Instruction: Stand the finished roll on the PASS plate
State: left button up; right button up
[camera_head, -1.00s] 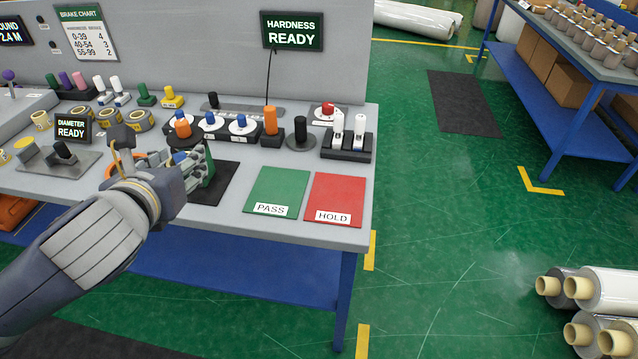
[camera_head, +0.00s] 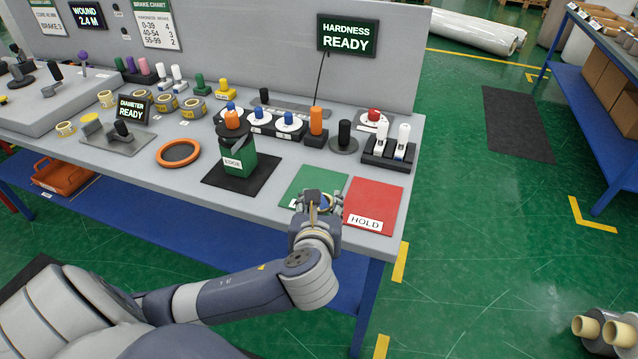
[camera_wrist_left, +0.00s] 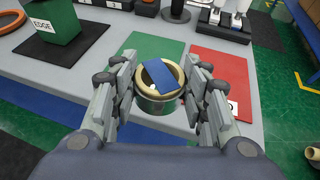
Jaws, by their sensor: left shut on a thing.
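The small roll, with a cream rim and a blue piece across its top, stands about upright between my left gripper's fingers in the left wrist view (camera_wrist_left: 160,100). My left gripper (camera_head: 320,205) is shut on it at the green PASS plate (camera_head: 318,178). In the head view the gripper hides most of the roll and most of the PASS label. The plate also shows behind the roll in the left wrist view (camera_wrist_left: 140,45). I cannot tell whether the roll's base touches the plate. My right gripper is not in view.
The red HOLD plate (camera_head: 375,195) lies just right of the PASS plate. A green EDGE block (camera_head: 239,168) stands on a black mat to the left, beside an orange ring (camera_head: 178,153). White-handled tools (camera_head: 390,150) stand behind the plates. The table's front edge is close.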

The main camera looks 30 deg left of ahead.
pick_arm(q)
jog(key=shift+y, duration=0.3)
jog(key=x, duration=0.3)
jog(key=a+r+x, duration=0.1)
jog(key=x, duration=0.5)
jog(key=shift+w+a+r, duration=0.15)
jog(key=shift+a+r, duration=0.15)
jog(key=shift+r, duration=0.05)
jog(key=w+a, duration=0.2)
jog(key=w, duration=0.2)
jog(key=shift+w+a+f+p, duration=0.2)
jog(key=shift+a+f+p, duration=0.1)
jog(key=shift+a, duration=0.1)
jog(key=shift+w+a, duration=0.2)
jog(key=shift+w, duration=0.15)
jog(key=shift+w+a+f, duration=0.1)
jog(key=shift+w, duration=0.05)
jog(key=shift+f, duration=0.35)
notch_tip(320, 180, down, 3)
jog(key=shift+r, duration=0.15)
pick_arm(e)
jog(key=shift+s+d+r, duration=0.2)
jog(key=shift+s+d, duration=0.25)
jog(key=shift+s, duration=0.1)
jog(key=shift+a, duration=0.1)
